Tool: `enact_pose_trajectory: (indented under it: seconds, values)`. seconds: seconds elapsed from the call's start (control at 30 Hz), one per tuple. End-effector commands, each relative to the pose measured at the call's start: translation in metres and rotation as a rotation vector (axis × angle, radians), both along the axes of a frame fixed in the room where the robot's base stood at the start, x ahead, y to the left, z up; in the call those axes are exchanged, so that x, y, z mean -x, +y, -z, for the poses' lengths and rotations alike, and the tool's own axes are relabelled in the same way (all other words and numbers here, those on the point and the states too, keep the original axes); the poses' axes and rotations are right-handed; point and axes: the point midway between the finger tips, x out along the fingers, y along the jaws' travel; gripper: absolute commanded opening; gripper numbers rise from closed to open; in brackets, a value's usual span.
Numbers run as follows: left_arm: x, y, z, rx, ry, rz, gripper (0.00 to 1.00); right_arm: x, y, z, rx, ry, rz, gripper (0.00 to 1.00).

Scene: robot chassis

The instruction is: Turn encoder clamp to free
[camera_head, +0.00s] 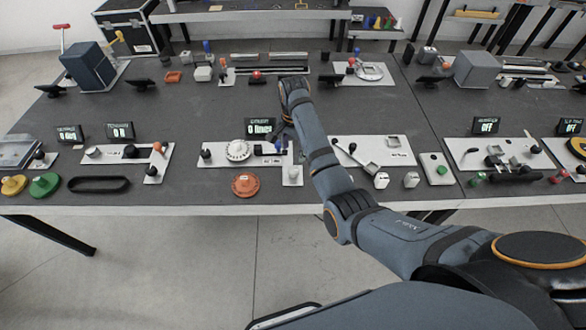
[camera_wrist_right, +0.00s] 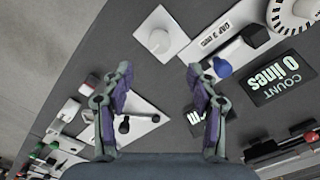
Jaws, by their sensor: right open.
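The encoder plate (camera_head: 215,161) is a long white panel near the table's front edge. It carries a white toothed dial (camera_head: 237,150), which also shows in the wrist view (camera_wrist_right: 292,14). A blue knob (camera_wrist_right: 222,68) stands right of the dial beside a black block (camera_wrist_right: 254,36); I cannot tell surely which part is the clamp. The count display (camera_wrist_right: 280,78) reads 0 lines. My right gripper (camera_wrist_right: 160,72) is open and empty, with the blue knob just beyond its right finger in the wrist view. In the head view my right arm partly hides that area. My left gripper is not in view.
A white block with a round knob (camera_wrist_right: 158,40) stands close to the gripper; it also shows in the head view (camera_head: 292,174). Another white panel (camera_head: 373,150) with a black-knobbed lever lies to the right. An orange disc (camera_head: 245,184) lies in front of the encoder plate.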

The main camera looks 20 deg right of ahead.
Motion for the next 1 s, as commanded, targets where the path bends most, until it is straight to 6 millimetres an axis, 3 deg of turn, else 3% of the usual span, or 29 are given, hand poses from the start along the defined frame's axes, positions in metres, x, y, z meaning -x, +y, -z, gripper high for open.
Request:
enact_pose_trajectory:
  seconds: [0.17,0.6,1.0]
  values:
    - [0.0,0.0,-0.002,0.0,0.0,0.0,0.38,0.001,0.0,0.011,0.001,0.003,-0.001,0.59]
    - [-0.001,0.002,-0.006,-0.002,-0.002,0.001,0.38,0.001,-0.001,0.095,0.0,0.001,-0.003,0.59]
    - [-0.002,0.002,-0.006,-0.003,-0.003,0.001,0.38,0.001,-0.001,0.106,0.0,-0.002,-0.003,0.59]
